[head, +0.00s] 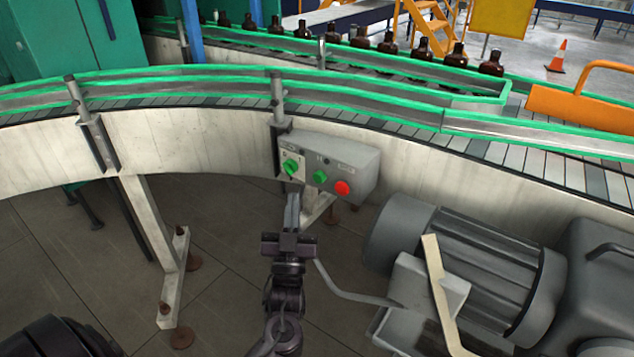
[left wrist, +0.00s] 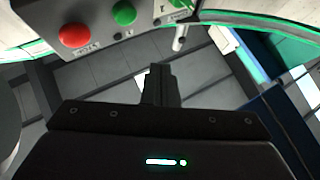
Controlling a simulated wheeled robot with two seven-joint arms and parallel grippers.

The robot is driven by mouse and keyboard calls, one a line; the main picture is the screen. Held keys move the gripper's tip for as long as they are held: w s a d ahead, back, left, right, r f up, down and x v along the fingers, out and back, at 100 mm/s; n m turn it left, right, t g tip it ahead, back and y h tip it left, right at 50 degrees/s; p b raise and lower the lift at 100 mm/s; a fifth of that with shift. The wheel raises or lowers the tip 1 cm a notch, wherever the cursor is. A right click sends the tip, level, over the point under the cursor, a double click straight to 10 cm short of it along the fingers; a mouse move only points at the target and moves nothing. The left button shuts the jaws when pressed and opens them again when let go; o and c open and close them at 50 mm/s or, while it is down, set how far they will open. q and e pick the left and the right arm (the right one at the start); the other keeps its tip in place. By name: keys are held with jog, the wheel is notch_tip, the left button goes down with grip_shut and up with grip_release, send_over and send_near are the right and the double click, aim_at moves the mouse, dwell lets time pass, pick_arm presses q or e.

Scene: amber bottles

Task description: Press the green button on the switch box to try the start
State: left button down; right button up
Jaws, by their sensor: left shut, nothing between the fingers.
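The grey switch box (head: 352,160) is fixed to the side of the curved conveyor, in the middle of the head view. On its face are a green rotary knob (head: 291,167), the green button (head: 320,177) and a red button (head: 342,187). My left gripper (head: 292,202) is shut and empty, its fingers pointing up at the box's lower left, below the knob and left of the green button. In the left wrist view, the green button (left wrist: 124,13) and red button (left wrist: 74,36) show at the top, apart from my fingertips (left wrist: 158,72). My right gripper is not in view.
A large grey motor (head: 465,270) stands right of my left gripper, with a pale bracket (head: 437,290) beside it. A conveyor leg (head: 150,225) stands on the left. Brown bottles (head: 360,38) line the far belt.

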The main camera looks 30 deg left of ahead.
aim_at(319, 177)
pick_arm(q)
jog(key=shift+w+d+b, duration=0.2)
jog(key=shift+w+b, duration=0.7)
jog(key=shift+w, duration=1.8)
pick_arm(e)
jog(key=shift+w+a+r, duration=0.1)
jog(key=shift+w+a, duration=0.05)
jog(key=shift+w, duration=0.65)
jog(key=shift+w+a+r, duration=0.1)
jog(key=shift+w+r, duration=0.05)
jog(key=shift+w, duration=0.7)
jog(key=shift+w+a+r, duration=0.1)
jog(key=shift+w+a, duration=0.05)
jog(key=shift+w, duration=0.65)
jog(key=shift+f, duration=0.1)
pick_arm(q)
jog(key=shift+w, duration=0.4)
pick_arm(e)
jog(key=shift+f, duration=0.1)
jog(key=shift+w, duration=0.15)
